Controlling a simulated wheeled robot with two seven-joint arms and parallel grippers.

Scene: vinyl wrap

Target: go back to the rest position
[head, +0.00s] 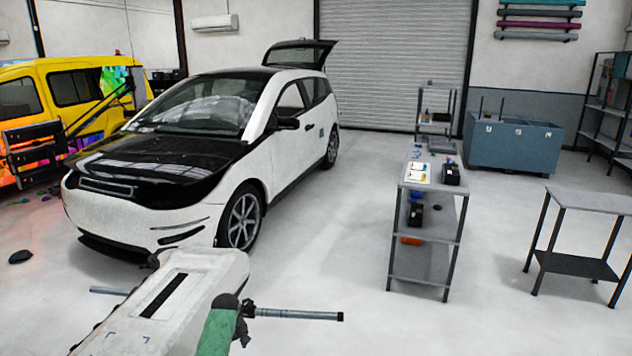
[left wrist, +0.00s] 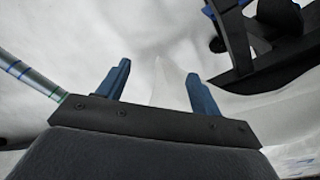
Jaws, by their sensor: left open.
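My left gripper (left wrist: 158,75) shows in the left wrist view, with its two blue fingers apart. Nothing is held between the fingers. I cannot make out either gripper in the head view. My right gripper is in neither view. In the head view a large white part with a black slot fills the bottom, beside a green part and a dark rod; I cannot tell exactly what these are.
A white and black car (head: 190,160) stands at the left, its tailgate raised. A yellow vehicle (head: 60,95) is behind it. A narrow shelf table (head: 430,235) with small items, a blue bin (head: 515,150) and a grey table (head: 590,200) stand right. Floor (head: 330,235) between is clear.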

